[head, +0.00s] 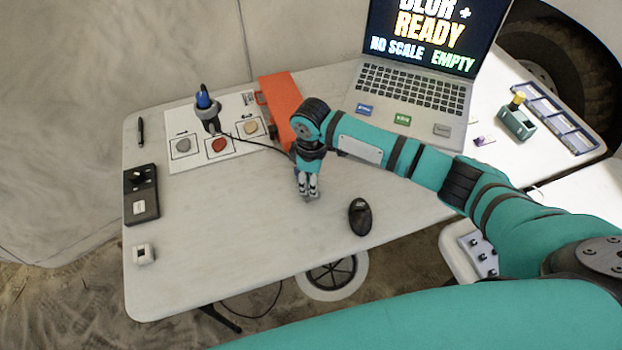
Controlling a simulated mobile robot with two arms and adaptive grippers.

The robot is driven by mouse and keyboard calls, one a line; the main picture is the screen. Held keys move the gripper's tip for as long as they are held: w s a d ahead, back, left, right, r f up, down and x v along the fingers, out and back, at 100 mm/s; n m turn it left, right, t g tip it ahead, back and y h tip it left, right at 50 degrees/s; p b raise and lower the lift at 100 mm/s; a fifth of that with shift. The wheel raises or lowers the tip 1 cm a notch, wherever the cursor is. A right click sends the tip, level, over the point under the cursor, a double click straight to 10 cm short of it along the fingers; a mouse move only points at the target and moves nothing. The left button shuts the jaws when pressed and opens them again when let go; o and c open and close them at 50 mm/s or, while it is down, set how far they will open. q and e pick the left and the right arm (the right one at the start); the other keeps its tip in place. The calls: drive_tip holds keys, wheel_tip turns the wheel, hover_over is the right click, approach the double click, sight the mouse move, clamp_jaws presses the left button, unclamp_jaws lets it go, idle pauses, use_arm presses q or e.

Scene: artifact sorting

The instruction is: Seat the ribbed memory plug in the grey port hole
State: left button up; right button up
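My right gripper (308,192) points down over the middle of the white table, left of the black mouse. Its fingertips look close together, but they are too small to tell whether they hold anything. I cannot identify the grey port hole for certain. A dark box (141,210) with a pale part lies at the left edge, and a small white cube (143,254) lies below it. My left gripper is not in view.
A laptop (412,92) stands at the back, with blue, green and grey tags along its front. A white card (190,155) with several stones, an orange-red item (280,95) and a mouse (360,217) lie on the table (230,240). A blue rack (560,120) lies right.

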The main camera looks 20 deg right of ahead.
wheel_tip(320, 180, up, 12)
drive_tip(key=shift+r, duration=0.2)
idle(0.5)
drive_tip(key=shift+f, duration=0.1)
idle(0.3)
